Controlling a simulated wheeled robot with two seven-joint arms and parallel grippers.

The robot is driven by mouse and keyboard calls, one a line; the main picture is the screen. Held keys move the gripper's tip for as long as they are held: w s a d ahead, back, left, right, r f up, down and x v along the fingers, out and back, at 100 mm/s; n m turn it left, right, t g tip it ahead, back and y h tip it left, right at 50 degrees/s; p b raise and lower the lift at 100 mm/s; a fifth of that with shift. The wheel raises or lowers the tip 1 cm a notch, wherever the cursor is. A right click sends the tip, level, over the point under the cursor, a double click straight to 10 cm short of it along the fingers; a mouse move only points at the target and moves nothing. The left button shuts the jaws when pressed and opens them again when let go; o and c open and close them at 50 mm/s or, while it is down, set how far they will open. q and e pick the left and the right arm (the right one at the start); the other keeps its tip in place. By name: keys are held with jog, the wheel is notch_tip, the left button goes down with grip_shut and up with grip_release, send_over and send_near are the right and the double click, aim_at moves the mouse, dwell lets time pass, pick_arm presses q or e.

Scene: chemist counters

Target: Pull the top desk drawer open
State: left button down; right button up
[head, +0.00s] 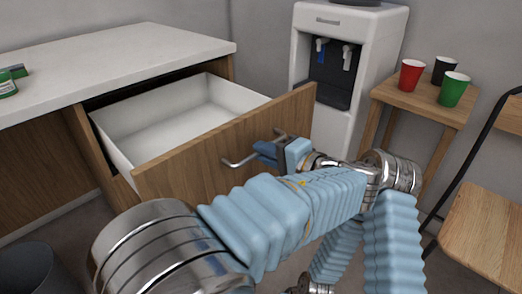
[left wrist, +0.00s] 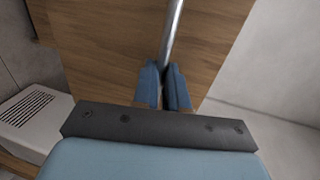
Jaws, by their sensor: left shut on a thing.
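The top desk drawer (head: 225,140) stands pulled out from under the white counter (head: 120,52), its pale empty inside in view. Its wooden front carries a metal bar handle (head: 236,163). My left gripper (head: 271,151) is shut on the handle, near the middle of the bar. In the left wrist view the blue fingers (left wrist: 164,88) close around the metal bar (left wrist: 172,35) in front of the wooden drawer front (left wrist: 110,45). My right gripper cannot be made out in either view.
A white water dispenser (head: 375,30) stands behind the drawer. A small wooden table (head: 410,98) holds a red cup (head: 411,75), a black cup (head: 444,68) and a green cup (head: 453,90). A wooden chair (head: 485,225) is at right, and a dark bin (head: 32,270) at lower left.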

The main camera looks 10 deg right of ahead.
pick_arm(q)
jog(key=shift+s+d, duration=0.35)
jog(key=shift+s, duration=0.15)
pick_arm(e)
jog(key=shift+s+d, duration=0.25)
jog(key=shift+s, duration=0.05)
pick_arm(q)
jog(key=c, duration=1.2)
grip_release()
